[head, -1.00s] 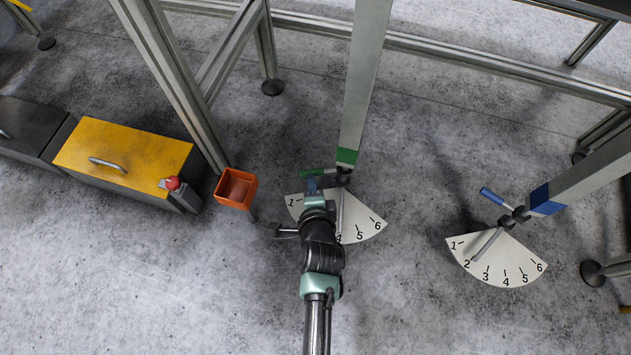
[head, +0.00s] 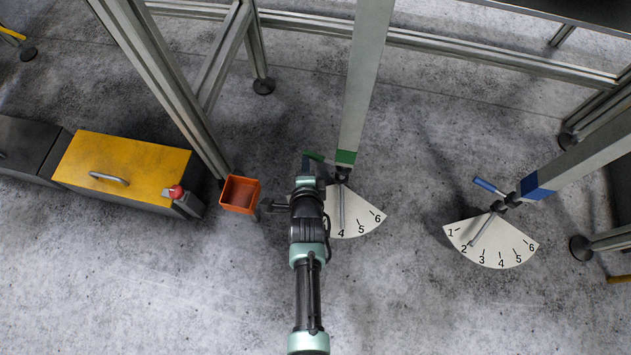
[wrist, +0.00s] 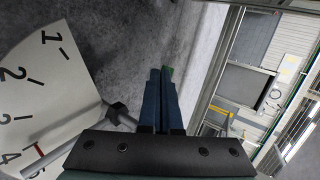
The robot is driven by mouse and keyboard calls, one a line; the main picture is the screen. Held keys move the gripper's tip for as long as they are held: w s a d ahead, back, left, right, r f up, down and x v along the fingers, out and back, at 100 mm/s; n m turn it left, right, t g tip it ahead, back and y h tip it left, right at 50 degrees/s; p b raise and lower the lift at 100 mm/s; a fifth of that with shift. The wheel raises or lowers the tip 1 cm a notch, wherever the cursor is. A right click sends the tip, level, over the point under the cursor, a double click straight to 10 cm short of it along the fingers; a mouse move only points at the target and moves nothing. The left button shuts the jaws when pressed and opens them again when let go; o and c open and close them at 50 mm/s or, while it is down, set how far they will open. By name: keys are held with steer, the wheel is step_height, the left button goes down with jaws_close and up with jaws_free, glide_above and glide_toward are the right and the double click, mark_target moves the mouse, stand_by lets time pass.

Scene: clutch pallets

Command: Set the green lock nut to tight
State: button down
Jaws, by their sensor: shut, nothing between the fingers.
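The green lock nut's lever (head: 315,156) sticks out to the left from the joint under the green-banded post (head: 346,158) in the head view. My gripper (head: 307,162) is at the lever's outer end and covers part of it. In the wrist view my gripper's blue fingers (wrist: 160,100) are shut together with nothing between them. A bit of green (wrist: 168,71) shows just past their tips; I cannot tell whether they touch. A numbered white dial (head: 364,218) lies below, partly hidden by my arm. Its grey pointer (head: 342,208) points near 4 in the head view.
A blue-handled lever (head: 484,184) and second dial (head: 492,252) stand at the right. An orange bin (head: 240,194), a yellow box (head: 120,168) and a red button (head: 176,191) are at the left. Metal frame legs surround the floor.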

steer(key=shift+w+b, duration=0.3)
steer(key=shift+w, duration=0.45)
